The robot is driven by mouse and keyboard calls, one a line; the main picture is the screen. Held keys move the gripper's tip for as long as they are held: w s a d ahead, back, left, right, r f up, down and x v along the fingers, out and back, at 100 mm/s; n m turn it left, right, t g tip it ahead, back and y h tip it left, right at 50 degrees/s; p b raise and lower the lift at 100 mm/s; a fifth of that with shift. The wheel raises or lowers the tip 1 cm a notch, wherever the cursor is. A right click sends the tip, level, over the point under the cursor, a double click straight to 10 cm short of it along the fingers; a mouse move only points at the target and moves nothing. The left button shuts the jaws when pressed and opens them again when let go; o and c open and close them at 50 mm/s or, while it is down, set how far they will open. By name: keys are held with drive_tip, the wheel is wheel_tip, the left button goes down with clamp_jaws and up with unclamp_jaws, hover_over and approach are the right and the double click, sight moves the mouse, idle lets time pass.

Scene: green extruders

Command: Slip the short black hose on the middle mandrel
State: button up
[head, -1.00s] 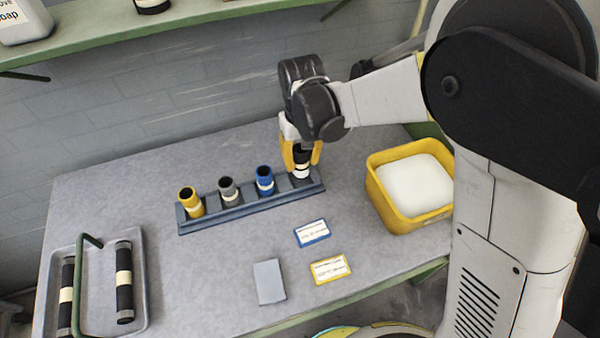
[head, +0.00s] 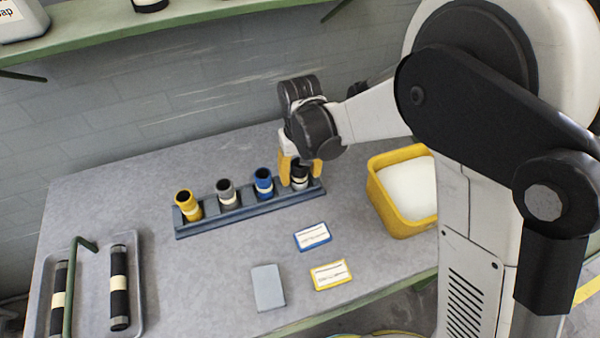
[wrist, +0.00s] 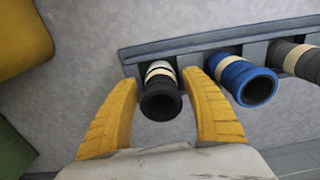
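A short black hose (head: 299,178) with pale bands stands in the right end place of a blue-grey rack (head: 245,218). It also shows in the wrist view (wrist: 160,103), its open end facing the camera. My gripper (head: 301,172) is around this hose, one yellow finger on each side. In the wrist view my gripper (wrist: 160,80) is open, with a gap between each finger and the hose. No mandrel can be made out for certain in either view.
Blue (head: 263,184), grey (head: 227,193) and yellow (head: 188,205) hoses stand in the same rack. A yellow bin (head: 401,217) is at right. A tray (head: 133,262) holding long black pieces and a green bar is at left. Cards lie in front; a shelf (head: 190,20) runs above.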

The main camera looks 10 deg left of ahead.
wheel_tip(320, 180, up, 12)
drive_tip(key=p, duration=0.4)
drive_tip(key=s+d+r+m+t+y, duration=0.1)
drive_tip(key=d+r, duration=0.3)
drive_tip(key=d, duration=0.3)
drive_tip(key=s+d+r+m+t, duration=0.1)
drive_tip(key=d+r+m+t, duration=0.1)
drive_tip(key=d+r, duration=0.4)
drive_tip(key=s+d+m+t, duration=0.1)
drive_tip(key=s+d+t, duration=0.1)
drive_tip(key=s+d, duration=0.3)
drive_tip(key=s+d+m+t+h, duration=0.1)
drive_tip(key=s+d, duration=0.3)
drive_tip(key=d, duration=0.7)
drive_tip(key=shift+s+d+r+m+t, duration=0.2)
drive_tip(key=shift+s+m+t, duration=0.2)
drive_tip(key=shift+m+t, duration=0.25)
wheel_tip(320, 180, down, 3)
drive_tip(key=b, duration=0.3)
drive_tip(key=shift+f, duration=0.2)
